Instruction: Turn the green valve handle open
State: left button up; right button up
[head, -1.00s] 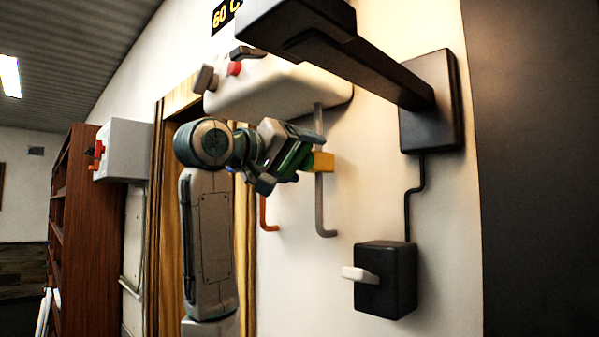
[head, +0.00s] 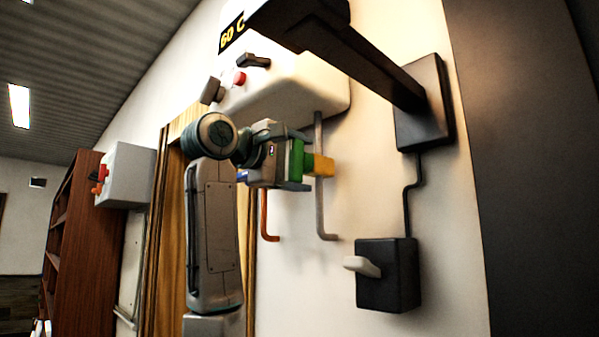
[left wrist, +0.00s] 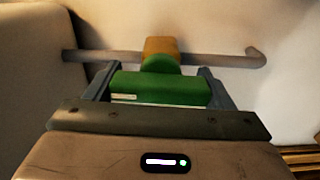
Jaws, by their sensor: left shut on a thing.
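The green valve handle (head: 297,157) sits on the left side of the yellow valve body (head: 322,165), on a grey vertical pipe (head: 319,205) below the white boiler. My left gripper (head: 303,161) is shut on the handle, one finger above it and one below. In the left wrist view the green handle (left wrist: 160,89) lies between the two fingers (left wrist: 160,82), with the yellow-orange valve body (left wrist: 158,46) right behind it on the pipe (left wrist: 210,60). The handle stands upright in the head view. My right gripper is not in view.
The white boiler (head: 300,90) with a red button (head: 239,78) hangs above. An orange pipe (head: 265,222) hangs beside the grey one. A black switch box (head: 390,285) with a white lever is at lower right. A black wall bracket (head: 360,65) juts out above.

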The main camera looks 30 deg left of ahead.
pick_arm(q)
jog(key=shift+n, duration=0.3)
dwell(0.4)
jog(key=o, duration=1)
jog(key=shift+w, duration=0.1)
jog(key=b+v, duration=0.5)
jog(key=v, duration=0.5)
jog(key=shift+s+a, duration=0.15)
jog(key=shift+s, duration=0.2)
